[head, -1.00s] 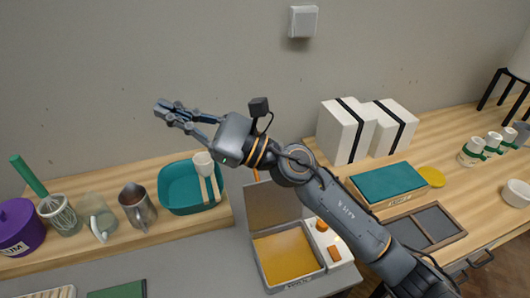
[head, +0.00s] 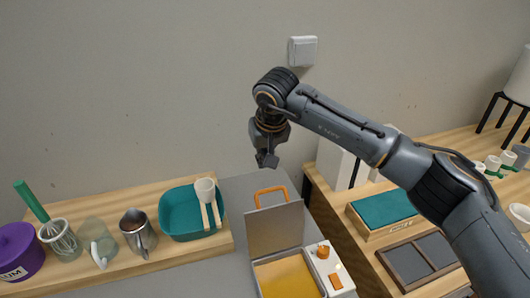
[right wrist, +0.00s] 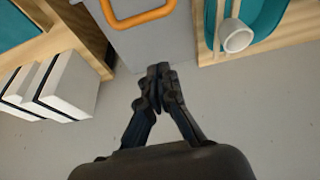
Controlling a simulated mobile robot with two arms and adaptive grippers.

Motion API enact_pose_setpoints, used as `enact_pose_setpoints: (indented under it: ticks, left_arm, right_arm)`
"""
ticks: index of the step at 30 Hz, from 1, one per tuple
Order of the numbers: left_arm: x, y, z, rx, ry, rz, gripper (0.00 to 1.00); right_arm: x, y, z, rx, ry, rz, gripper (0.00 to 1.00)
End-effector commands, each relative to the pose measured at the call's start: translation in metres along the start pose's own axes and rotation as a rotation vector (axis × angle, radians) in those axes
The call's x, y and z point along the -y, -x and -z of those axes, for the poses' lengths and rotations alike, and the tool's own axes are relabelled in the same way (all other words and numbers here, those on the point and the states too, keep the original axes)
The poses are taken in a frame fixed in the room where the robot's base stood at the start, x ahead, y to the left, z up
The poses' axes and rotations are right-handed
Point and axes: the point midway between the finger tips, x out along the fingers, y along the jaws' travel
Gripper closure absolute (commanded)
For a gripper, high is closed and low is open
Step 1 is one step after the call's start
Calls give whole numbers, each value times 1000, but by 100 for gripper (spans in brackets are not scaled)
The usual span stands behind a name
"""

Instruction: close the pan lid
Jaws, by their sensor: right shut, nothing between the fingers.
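The pan (head: 257,283) is a light grey box with a yellow inside, in the lower middle of the head view. Its grey lid (head: 275,232) stands open and upright at the back. An orange handle (head: 270,192) is on the lid's top edge; it also shows at the top of the right wrist view (right wrist: 140,18). My right gripper (head: 266,160) points down above and behind the lid, apart from the handle. Its fingers (right wrist: 158,76) are shut and empty. My left gripper is out of view.
A control panel with orange knobs (head: 323,252) adjoins the pan's right side. A teal basin (head: 181,216) with a white cup stands left. A teal-topped box (head: 383,209) and white boxes (head: 335,166) stand right.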

Motion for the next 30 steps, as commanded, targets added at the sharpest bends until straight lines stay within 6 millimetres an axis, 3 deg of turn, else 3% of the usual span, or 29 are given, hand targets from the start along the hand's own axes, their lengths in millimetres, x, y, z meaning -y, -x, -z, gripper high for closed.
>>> enact_pose_setpoints:
  ticks: [8,18,30]
  left_arm:
    - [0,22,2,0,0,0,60]
    - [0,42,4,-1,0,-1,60]
    - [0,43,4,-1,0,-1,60]
  right_arm:
    - [1,-54,-1,5,-3,3,100]
    - [1,-44,-32,1,0,4,100]
    - [1,-43,-38,0,-1,3,100]
